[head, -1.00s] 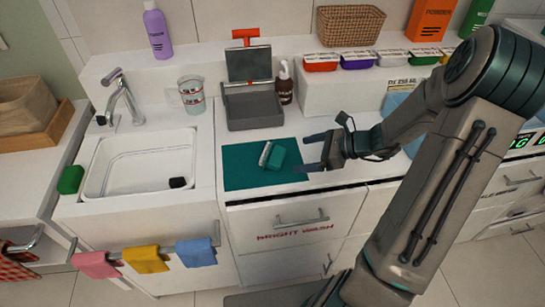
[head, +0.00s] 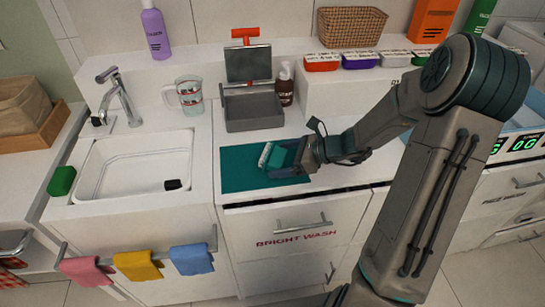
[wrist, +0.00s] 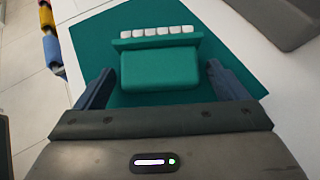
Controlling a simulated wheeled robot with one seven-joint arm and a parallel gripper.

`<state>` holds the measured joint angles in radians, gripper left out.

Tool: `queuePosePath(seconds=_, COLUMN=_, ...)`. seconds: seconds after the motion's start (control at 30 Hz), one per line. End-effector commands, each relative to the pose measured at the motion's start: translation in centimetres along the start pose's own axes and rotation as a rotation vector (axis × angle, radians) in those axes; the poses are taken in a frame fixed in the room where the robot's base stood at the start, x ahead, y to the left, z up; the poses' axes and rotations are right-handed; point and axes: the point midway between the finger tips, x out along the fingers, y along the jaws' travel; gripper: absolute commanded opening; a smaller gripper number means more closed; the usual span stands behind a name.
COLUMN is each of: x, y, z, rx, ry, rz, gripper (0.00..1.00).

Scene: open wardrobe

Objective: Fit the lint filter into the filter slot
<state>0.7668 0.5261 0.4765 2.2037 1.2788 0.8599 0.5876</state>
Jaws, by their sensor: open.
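The lint filter (head: 277,158) is a teal block with a row of white panels along one edge. It lies on a dark teal mat (head: 238,174) on the counter, and shows close up in the wrist view (wrist: 160,68). My gripper (head: 290,160) is open at the filter's right side in the head view. In the wrist view the two blue fingers of my gripper (wrist: 161,72) stand on either side of the teal block, with visible gaps. I cannot make out the filter slot in these frames.
Behind the mat stands a grey bin (head: 254,110) with a raised lid. A sink (head: 135,165) is to the left, with a measuring cup (head: 190,97) behind. A brown bottle (head: 285,88) and white riser (head: 345,93) stand behind. The mat's left part is clear.

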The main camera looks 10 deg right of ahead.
Motion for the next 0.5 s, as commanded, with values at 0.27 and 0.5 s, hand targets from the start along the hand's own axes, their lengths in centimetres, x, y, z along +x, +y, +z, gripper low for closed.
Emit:
queuePosePath(seconds=0.27, x=0.0, y=0.0, z=0.0, rx=0.0, ry=0.0, rz=0.0, gripper=0.49)
queuePosePath(seconds=0.5, x=-0.6, y=0.0, z=1.1, rx=-0.001, ry=0.0, rz=0.0, gripper=0.49)
